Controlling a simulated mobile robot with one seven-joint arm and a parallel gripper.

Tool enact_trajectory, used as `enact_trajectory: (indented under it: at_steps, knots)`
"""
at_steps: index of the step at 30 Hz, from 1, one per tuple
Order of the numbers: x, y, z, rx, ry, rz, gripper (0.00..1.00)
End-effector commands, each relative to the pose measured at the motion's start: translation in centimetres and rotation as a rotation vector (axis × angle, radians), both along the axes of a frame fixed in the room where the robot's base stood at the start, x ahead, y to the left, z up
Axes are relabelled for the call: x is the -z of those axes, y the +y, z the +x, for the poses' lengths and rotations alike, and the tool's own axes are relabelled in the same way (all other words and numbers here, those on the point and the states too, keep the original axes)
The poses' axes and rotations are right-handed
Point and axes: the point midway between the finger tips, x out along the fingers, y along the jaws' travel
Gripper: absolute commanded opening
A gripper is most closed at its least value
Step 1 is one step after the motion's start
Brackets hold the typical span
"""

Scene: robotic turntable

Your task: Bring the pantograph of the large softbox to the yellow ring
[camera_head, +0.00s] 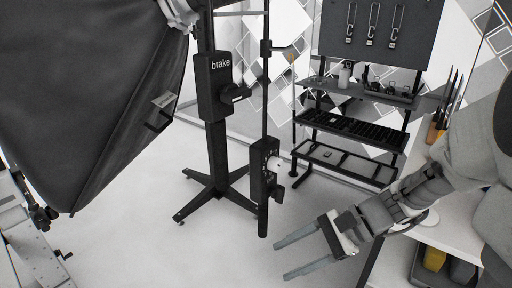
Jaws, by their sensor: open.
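The large softbox (80,85) is a big black fabric shape that fills the upper left. A small bracket-like handle (160,112) sits on its right side. A black stand (218,150) with a box marked "brake" (213,80) is just right of it. I cannot tell which part is the pantograph. A small yellowish spot (291,57) near the rod's top may be the yellow ring. My gripper (283,260) is open and empty, low in front of the rod, apart from it.
The stand's spread feet (190,210) take up floor at the centre. A dark shelf rack (350,127) with hanging clips stands behind. A white worktop (440,235) with a bin below is at the right. A metal frame (30,235) is lower left. Pale floor between is clear.

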Motion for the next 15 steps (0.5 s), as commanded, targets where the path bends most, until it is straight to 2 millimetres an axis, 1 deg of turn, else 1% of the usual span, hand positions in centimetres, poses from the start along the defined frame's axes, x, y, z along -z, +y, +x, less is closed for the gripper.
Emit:
enact_trajectory:
  at_steps: [1, 5, 9, 12, 15]
  knots:
    - [0.8, -0.4, 1.1, 0.074, 0.053, 0.084, 0.62]
    - [1.6, -1.7, 4.0, 0.261, 0.156, 0.295, 0.62]
    - [2.3, -4.1, 7.0, 0.440, 0.233, 0.501, 0.62]
    - [2.8, -5.8, 8.5, 0.533, 0.261, 0.608, 0.62]
    - [3.0, -7.0, 9.4, 0.592, 0.276, 0.675, 0.62]
